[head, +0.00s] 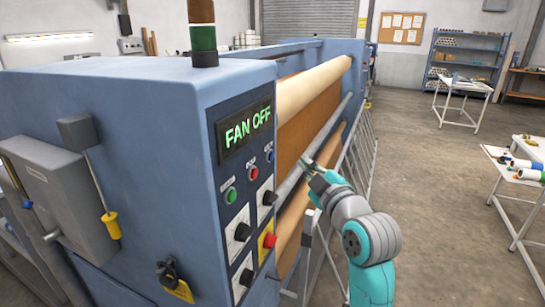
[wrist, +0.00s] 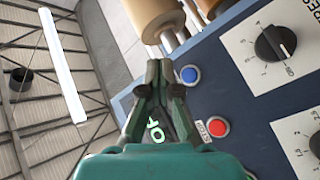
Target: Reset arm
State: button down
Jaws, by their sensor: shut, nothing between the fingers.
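My gripper (head: 308,170) is in front of the right side of the blue press's control panel, by the rollers, at the end of my teal and grey arm. In the wrist view my gripper (wrist: 165,75) is shut and empty, its fingertips together. Behind it there show a blue button (wrist: 189,74), a red button (wrist: 218,127) and a dark knob (wrist: 275,43). The gripper appears apart from the panel, though the exact gap is hard to tell. In the head view the panel display (head: 247,127) reads "FAN OFF".
The blue press (head: 120,120) fills the left, with a pale roller (head: 315,87) and a metal guard (head: 360,165) along its side. A lever with a yellow handle (head: 110,224) hangs on its end face. White tables (head: 462,88) stand at right; the floor (head: 440,190) between is clear.

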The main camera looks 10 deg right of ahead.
dwell(0.4)
jog(key=s+f+m+g+h, duration=0.1)
jog(key=s+f+m, duration=0.3)
jog(key=s+f, duration=0.8)
jog(key=s+f+m+g+h, duration=0.1)
jog(key=s+f+m, duration=0.2)
jog(key=s+f, duration=0.95)
jog(key=s+f+m+g, duration=0.1)
jog(key=s+f, duration=0.3)
jog(key=s, duration=0.9)
jog(key=s+a+f+m, duration=0.1)
jog(key=s+f+m, duration=0.2)
jog(key=s, duration=1.1)
jog(key=shift+s+a+f+g+h, duration=0.2)
jog(key=shift+s+f+g+h, duration=0.15)
jog(key=shift+f, duration=0.25)
jog(key=shift+w+a, duration=0.1)
jog(key=shift+w, duration=0.05)
